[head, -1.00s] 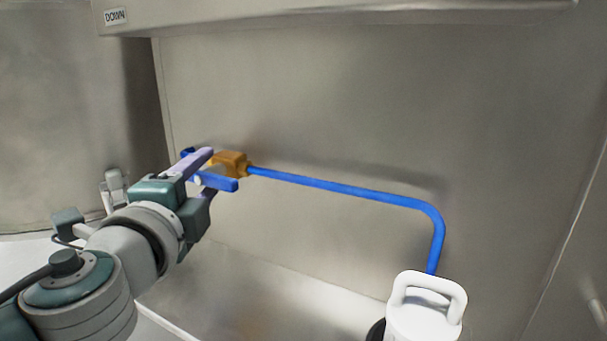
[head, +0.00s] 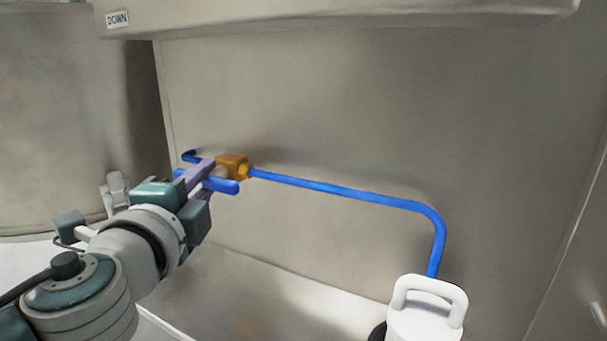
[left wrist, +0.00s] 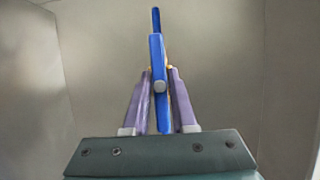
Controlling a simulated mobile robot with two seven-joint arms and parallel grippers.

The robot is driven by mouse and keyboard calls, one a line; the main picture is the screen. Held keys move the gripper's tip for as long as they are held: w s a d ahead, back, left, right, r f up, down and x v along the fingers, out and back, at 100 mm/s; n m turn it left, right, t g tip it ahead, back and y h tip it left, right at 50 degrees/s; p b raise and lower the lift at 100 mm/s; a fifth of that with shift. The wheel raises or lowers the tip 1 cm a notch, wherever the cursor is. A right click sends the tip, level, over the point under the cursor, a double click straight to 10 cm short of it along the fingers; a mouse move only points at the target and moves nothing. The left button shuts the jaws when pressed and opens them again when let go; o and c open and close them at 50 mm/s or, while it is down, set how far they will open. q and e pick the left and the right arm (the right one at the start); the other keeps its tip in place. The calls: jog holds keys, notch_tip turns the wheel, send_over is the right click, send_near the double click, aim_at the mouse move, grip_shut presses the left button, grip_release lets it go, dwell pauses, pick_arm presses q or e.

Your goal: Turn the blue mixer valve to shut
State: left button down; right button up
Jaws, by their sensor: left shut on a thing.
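The blue mixer valve has a brass-coloured body (head: 232,165) on the back panel, with a blue handle (head: 221,186) in front of it. In the left wrist view the blue handle (left wrist: 157,60) stands lengthwise in the picture, with a pale round hub on it. My left gripper (head: 208,172) is at the valve, its purple fingers shut on the blue handle. The left wrist view shows the fingers (left wrist: 160,85) on either side of the handle. The fingers partly hide the handle and the valve body in the head view. My right gripper is not in view.
A blue pipe (head: 340,189) runs right from the valve and bends down to a white handled vessel (head: 427,310) at the lower right. The panel right of the valve is clear.

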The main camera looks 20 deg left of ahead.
pick_arm(q)
jog(key=m+b, duration=0.1)
jog(key=m+t+b, duration=0.1)
jog(key=b, duration=0.1)
jog(key=shift+f+m, duration=0.25)
jog(key=shift+m, duration=0.05)
jog(key=m+t+b, duration=0.1)
jog(key=m+b, duration=0.1)
jog(key=m, duration=0.1)
jog(key=m+t+h+b, duration=0.1)
jog(key=m+b, duration=0.2)
jog(key=m, duration=0.1)
jog(key=shift+t+b, duration=0.3)
jog(key=shift+b, duration=0.05)
jog(key=m+h+b, duration=0.1)
jog(key=m+b, duration=0.1)
jog(key=m, duration=0.1)
jog(key=m+t+h+b, duration=0.1)
jog(key=m+h+b, duration=0.1)
jog(key=m, duration=0.1)
jog(key=shift+r+m+t+h+b, duration=0.15)
jog(key=shift+m+h+b, duration=0.65)
jog(key=shift+m, duration=0.9)
jog(key=shift+r+m+t+h+b, duration=0.15)
jog(key=shift+m+h+b, duration=0.65)
jog(key=shift+m, duration=0.9)
jog(key=c, duration=0.7)
grip_release()
jog(key=shift+f, duration=0.1)
